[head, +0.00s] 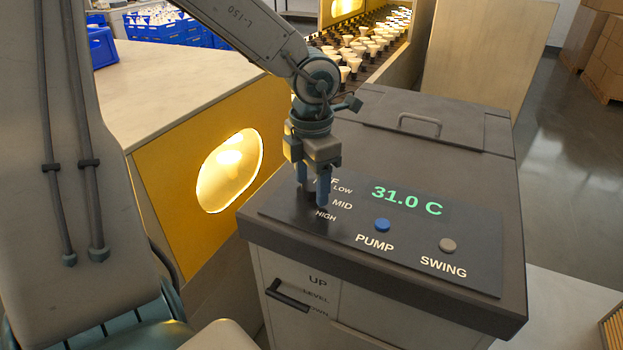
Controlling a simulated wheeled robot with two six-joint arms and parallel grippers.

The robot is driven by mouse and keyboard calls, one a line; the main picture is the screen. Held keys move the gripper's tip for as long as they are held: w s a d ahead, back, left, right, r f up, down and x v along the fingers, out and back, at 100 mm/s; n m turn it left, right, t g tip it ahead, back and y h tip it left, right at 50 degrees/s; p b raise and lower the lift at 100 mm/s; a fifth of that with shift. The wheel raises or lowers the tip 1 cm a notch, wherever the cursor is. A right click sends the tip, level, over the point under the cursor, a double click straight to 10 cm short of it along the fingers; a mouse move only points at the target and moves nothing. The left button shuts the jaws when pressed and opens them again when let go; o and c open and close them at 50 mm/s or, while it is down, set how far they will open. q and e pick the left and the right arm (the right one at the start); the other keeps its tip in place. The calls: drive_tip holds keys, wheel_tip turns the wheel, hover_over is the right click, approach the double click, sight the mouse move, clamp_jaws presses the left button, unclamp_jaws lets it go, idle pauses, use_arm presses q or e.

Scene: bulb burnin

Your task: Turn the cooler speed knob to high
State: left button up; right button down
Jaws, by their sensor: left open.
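The cooler (400,130) is a dark-topped cabinet with a black control panel (345,240) on its top. The speed labels LOW, MID and HIGH (326,215) show on the panel, with another label partly covered above them. My left gripper (313,190) points down over the panel beside these labels, its blue fingers open. The speed knob cannot be made out behind and below the fingers, so its setting and any contact are hidden. My right gripper is not in view.
The panel also has a green 31.0 C display (406,200), a blue PUMP button (383,225) and a grey SWING button (448,245). A lever handle (288,294) is on the cooler's front. A yellow panel with a lit opening (230,170) stands at left.

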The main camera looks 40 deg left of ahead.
use_arm(q)
drive_tip(key=c, duration=1)
